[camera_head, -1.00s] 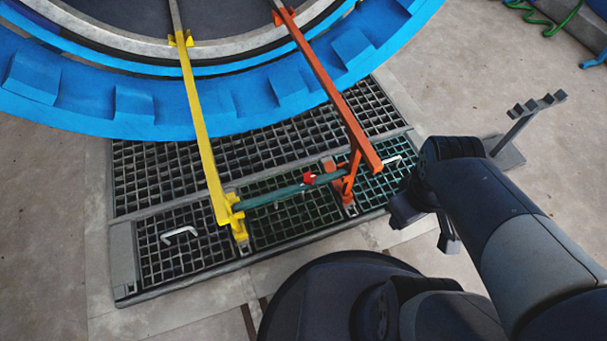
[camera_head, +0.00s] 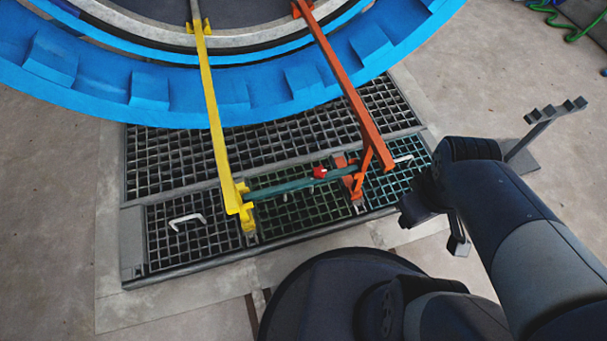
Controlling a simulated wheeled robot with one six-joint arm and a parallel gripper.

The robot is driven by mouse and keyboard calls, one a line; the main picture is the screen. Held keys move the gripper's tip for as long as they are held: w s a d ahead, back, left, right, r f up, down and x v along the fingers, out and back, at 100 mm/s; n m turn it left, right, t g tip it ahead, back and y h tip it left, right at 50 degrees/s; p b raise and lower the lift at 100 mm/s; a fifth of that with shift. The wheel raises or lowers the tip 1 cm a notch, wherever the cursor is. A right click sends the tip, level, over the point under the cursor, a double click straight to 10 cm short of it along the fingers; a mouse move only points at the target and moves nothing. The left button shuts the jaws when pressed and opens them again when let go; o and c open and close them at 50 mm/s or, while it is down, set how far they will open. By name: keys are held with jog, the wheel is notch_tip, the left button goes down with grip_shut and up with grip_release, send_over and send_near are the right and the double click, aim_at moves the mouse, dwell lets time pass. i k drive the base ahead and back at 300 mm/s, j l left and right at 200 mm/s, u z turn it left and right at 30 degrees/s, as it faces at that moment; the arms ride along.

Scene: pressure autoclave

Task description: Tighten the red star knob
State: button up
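The red star knob (camera_head: 320,172) is small in the head view. It sits on the green bar (camera_head: 285,187), close to the bar's right end by the orange bracket. The bar spans from the yellow rail (camera_head: 213,115) to the orange rail (camera_head: 350,95). My gripper (camera_head: 432,222) hangs at the end of my dark arm, to the right of the knob and below it in the picture, apart from it. Its fingers seem spread with nothing between them, though they are dark and partly hidden by the arm. How tight the knob is cannot be seen.
The big blue ring (camera_head: 230,92) of the autoclave fills the top. A floor grating (camera_head: 180,165) with white handles (camera_head: 186,220) lies under the rails. A grey stand (camera_head: 530,145) is right of my arm. Green hose (camera_head: 565,18) lies at top right. Concrete floor is bare at left.

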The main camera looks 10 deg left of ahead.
aim_at(320, 173)
jog(key=j+z, duration=0.2)
jog(key=j, duration=0.25)
jog(key=k+j+z, duration=0.15)
jog(key=j, duration=0.25)
jog(key=k+j+z, duration=0.2)
jog(key=j, duration=0.2)
jog(key=i, duration=0.1)
